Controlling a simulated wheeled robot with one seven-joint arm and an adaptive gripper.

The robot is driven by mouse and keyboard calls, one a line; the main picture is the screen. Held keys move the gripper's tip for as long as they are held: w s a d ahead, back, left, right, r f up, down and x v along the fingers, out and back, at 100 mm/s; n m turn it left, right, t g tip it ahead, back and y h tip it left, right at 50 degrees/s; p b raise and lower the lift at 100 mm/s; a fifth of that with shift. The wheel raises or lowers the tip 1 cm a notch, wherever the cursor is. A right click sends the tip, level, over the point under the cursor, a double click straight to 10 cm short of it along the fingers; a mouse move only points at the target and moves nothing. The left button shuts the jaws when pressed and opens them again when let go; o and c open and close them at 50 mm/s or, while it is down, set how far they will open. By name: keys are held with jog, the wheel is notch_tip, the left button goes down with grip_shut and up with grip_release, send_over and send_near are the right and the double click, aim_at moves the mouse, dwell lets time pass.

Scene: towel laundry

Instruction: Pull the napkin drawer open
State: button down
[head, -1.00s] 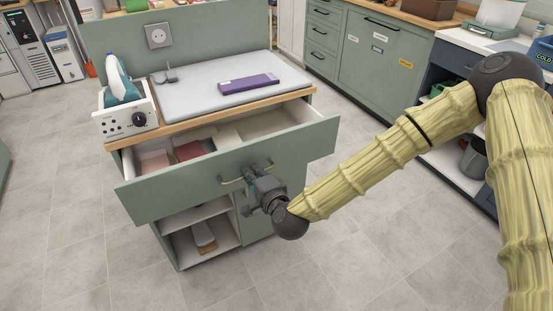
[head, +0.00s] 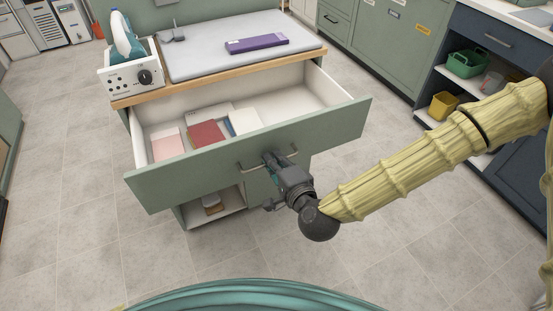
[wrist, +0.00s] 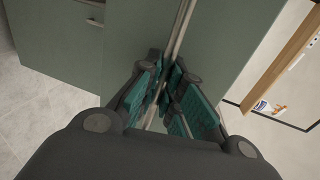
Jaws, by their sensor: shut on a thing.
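The napkin drawer (head: 190,187) is a wide green-fronted drawer, pulled well out from under the wooden top. Inside it lie a pink napkin stack (head: 168,143), a dark red one (head: 206,134) and a white one (head: 244,121). My gripper (head: 270,160) is shut on the drawer's metal bar handle (head: 249,168), near the middle of the front. In the wrist view the teal-padded fingers (wrist: 165,95) close around the handle bar (wrist: 180,30), against the green front. The fingers partly hide the bar.
On the worktop (head: 195,62) lie a grey ironing pad and a purple box (head: 257,44). An iron (head: 126,36) stands at its left by a white control unit (head: 130,77). Open shelves with a yellow bin (head: 444,105) stand right. The tiled floor in front is clear.

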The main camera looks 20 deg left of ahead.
jog(key=c, duration=1.6)
grip_release()
jog(key=shift+o, duration=0.2)
jog(key=v, duration=0.7)
jog(key=shift+s+d, duration=0.2)
jog(key=shift+f, duration=0.1)
